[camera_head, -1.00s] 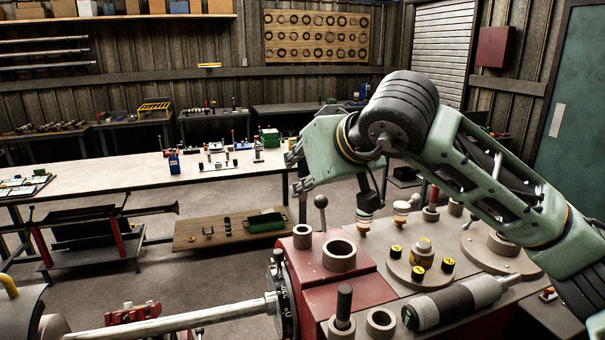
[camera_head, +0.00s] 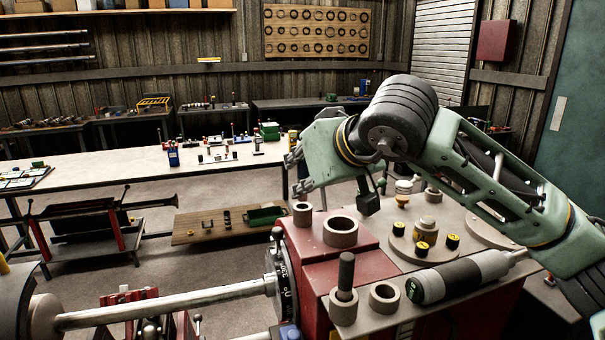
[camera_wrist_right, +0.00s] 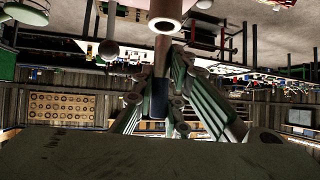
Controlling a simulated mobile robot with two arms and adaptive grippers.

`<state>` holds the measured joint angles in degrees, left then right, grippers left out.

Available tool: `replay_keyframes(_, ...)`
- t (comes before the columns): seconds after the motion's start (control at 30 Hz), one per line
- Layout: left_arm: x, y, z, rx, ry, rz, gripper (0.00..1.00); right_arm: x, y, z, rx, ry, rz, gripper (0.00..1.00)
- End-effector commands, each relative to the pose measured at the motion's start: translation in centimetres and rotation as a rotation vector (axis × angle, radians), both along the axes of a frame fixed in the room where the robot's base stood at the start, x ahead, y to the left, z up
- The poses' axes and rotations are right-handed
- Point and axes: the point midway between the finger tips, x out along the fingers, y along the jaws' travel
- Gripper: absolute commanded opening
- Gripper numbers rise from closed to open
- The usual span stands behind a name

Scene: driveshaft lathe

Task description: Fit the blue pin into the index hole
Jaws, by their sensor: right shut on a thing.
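My right gripper (camera_head: 297,174) is at the left end of the green arm, above and just behind the red lathe housing (camera_head: 375,252). In the right wrist view, my right gripper (camera_wrist_right: 165,92) has its fingers closed around a slim upright shaft with a dark blue end, which I take to be the blue pin (camera_wrist_right: 154,106). The pin is hidden in the head view. A numbered dark dial (camera_head: 284,287) sits on the housing's left face. I cannot make out the index hole. My left gripper is not in view.
A long shaft (camera_head: 165,302) runs left from the dial. The white-topped bench (camera_head: 90,175) stands behind.

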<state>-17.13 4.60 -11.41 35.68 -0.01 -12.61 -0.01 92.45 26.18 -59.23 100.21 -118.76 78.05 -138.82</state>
Motion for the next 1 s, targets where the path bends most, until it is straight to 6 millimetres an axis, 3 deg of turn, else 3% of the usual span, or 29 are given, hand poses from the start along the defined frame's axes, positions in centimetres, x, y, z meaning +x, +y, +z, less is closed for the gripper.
replay_keyframes(1.0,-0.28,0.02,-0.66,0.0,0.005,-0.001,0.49,-0.01,-0.02,0.01,0.0,-0.002,-0.001,0.0)
